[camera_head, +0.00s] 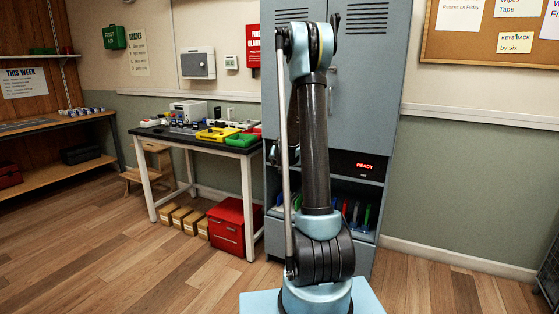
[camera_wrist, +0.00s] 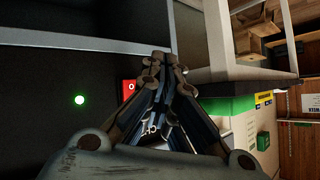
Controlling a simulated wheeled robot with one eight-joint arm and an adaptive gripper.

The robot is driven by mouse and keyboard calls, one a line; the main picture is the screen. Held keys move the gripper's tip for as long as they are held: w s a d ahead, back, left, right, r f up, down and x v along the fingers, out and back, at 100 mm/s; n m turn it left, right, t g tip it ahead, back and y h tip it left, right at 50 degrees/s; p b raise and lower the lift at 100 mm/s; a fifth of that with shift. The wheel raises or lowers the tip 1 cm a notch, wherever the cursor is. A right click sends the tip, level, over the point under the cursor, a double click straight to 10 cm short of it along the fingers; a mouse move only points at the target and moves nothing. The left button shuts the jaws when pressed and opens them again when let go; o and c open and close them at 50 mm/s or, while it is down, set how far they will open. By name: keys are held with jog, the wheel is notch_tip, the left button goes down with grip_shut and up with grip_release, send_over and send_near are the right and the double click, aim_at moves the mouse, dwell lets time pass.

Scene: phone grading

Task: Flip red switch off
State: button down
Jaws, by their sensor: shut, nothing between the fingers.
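In the wrist view a small red switch (camera_wrist: 128,87) with a pale mark sits on a dark panel. It is just left of my gripper (camera_wrist: 157,60), whose fingers hide part of it. My gripper is shut and empty, its fingertips together. I cannot tell whether the fingers touch the switch or which way it is set. A lit green round light (camera_wrist: 79,99) is on the same dark panel, further left. In the head view my arm stands in front of the grey-blue cabinet (camera_head: 365,75), and the switch cannot be made out there.
The cabinet's display (camera_head: 367,166) shows red "READY" letters. To the left stands a workbench (camera_head: 245,151) with a yellow tray (camera_head: 216,134) and green tray (camera_head: 241,140). A red drawer box (camera_head: 228,222) is beneath it. In the wrist view, a pale post (camera_wrist: 217,40) rises right of the gripper.

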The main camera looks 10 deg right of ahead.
jog(key=shift+w+d+f, duration=0.15)
jog(key=shift+w+d, duration=0.6)
jog(key=shift+w, duration=0.3)
jog(key=shift+w+d, duration=0.1)
dwell(0.8)
jog(key=shift+w+d, duration=0.15)
jog(key=shift+w, duration=0.05)
jog(key=shift+w+d, duration=0.15)
jog(key=shift+w, duration=0.05)
dwell(0.7)
jog(key=shift+s, duration=0.15)
dwell(0.3)
jog(key=shift+s+a, duration=0.4)
jog(key=shift+s, duration=0.1)
jog(key=s+a, duration=0.1)
jog(key=s, duration=0.1)
jog(key=s+a+r, duration=0.1)
jog(key=s+a, duration=0.1)
dwell(0.6)
